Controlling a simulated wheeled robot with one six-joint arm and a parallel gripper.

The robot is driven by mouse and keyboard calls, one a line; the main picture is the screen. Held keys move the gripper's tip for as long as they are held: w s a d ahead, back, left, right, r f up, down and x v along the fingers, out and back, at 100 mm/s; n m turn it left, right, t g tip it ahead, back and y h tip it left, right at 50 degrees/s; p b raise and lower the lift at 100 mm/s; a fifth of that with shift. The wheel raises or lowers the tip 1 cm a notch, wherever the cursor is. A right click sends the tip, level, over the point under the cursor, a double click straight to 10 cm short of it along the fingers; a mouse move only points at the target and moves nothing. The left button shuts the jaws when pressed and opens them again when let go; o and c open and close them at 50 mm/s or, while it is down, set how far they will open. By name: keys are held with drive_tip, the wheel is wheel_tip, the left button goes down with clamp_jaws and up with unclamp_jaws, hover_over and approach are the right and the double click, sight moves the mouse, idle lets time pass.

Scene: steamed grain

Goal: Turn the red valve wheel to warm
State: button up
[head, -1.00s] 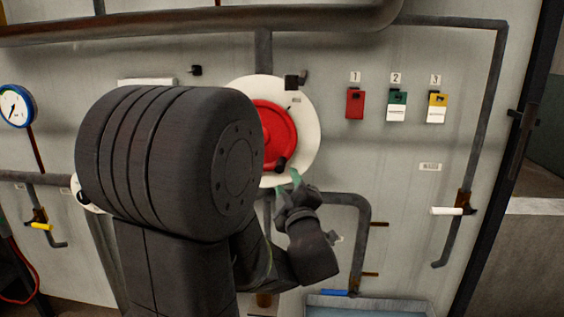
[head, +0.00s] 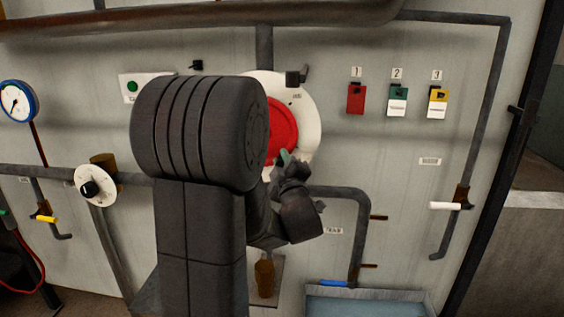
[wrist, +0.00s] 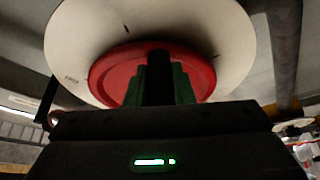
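The red valve wheel (head: 281,122) is mounted on a round white plate (head: 308,118) on the wall, partly hidden behind my arm in the head view. In the wrist view the wheel (wrist: 105,72) is straight ahead, with the white plate (wrist: 85,40) behind it. My gripper (head: 287,160) is at the wheel's lower right edge. In the wrist view its green fingers (wrist: 160,85) stand on either side of the wheel's black handle (wrist: 158,75). No clear gap shows, but I cannot tell whether they press on it. The label wording is too small to read.
A black knob on a white disc (head: 90,188), a green button panel (head: 133,87) and a gauge (head: 17,101) are at left. Red (head: 356,99), green (head: 398,102) and yellow (head: 437,102) switches are at right. A pipe (head: 345,192) runs below the wheel.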

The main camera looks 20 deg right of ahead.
sight(287, 128)
clamp_jaws()
drive_tip(key=shift+s+d, duration=0.1)
drive_tip(key=r+n, duration=0.1)
drive_tip(key=n, duration=0.1)
drive_tip(key=d+r+n+g+y+b, duration=0.1)
drive_tip(key=r+n, duration=0.1)
drive_tip(key=s+d+r+n+b, duration=0.1)
drive_tip(key=n, duration=0.1)
drive_tip(key=shift+r+n+g+y, duration=0.3)
drive_tip(key=shift+g+y, duration=0.1)
wheel_tip(287, 128, up, 2)
drive_tip(key=shift+s+r+n+g+p, duration=0.1)
drive_tip(key=shift+n+g+p, duration=0.4)
drive_tip(key=shift+n, duration=0.6)
drive_tip(key=shift+a+r+n+g+p, duration=0.1)
drive_tip(key=shift+r+n+g+p, duration=0.4)
drive_tip(key=shift+r+n+p, duration=0.65)
drive_tip(key=shift+f, duration=0.2)
